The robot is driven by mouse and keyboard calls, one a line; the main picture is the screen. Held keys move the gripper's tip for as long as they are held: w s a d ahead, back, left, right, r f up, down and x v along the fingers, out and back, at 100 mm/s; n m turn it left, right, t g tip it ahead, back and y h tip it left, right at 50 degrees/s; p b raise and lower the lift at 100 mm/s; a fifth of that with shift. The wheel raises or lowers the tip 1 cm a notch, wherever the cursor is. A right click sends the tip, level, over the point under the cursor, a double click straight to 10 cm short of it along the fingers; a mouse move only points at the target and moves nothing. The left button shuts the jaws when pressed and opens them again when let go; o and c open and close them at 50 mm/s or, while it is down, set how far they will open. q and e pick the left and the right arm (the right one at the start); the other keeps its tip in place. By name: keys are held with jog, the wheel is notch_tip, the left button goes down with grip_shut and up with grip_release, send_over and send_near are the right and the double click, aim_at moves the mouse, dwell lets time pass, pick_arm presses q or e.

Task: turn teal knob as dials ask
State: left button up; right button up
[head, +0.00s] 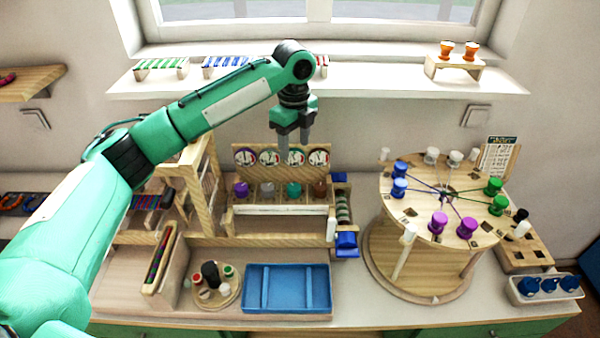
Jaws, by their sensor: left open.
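The teal knob (294,189) stands in a wooden rack (230,222), third from the left. Beside it are a purple knob (241,189), a pale grey knob (267,189) and a brown knob (320,188). A row of round dials stands on the board behind them. The dial above the teal knob (295,158) has a white face; its marks are too small to read. My left gripper (293,148) points down above the dial board, open and empty, apart from the teal knob. My right gripper is not in view.
A round wooden table (410,255) with coloured spools and cords stands right of the rack. A blue tray (288,290) lies in front. A wooden frame (200,165) stands to the left, under my arm. A window shelf (380,80) runs behind.

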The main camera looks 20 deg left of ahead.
aim_at(294, 187)
pick_arm(q)
jog(key=f, duration=0.1)
jog(key=s+f+p, duration=0.1)
jog(key=f, duration=0.2)
jog(key=shift+s+f+p, duration=0.25)
jog(key=shift+f+p, duration=0.05)
jog(key=shift+p, duration=0.05)
jog(key=f, duration=0.2)
jog(key=f+p, duration=0.1)
jog(key=f, duration=0.1)
jog(key=shift+w, duration=0.3)
notch_tip(294, 187, down, 3)
jog(key=shift+s+f+p, duration=0.15)
jog(key=shift+f+p, duration=0.05)
jog(key=shift+p, duration=0.2)
jog(key=shift+f, duration=0.55)
jog(key=c, duration=0.7)
jog(key=shift+c, duration=1.3)
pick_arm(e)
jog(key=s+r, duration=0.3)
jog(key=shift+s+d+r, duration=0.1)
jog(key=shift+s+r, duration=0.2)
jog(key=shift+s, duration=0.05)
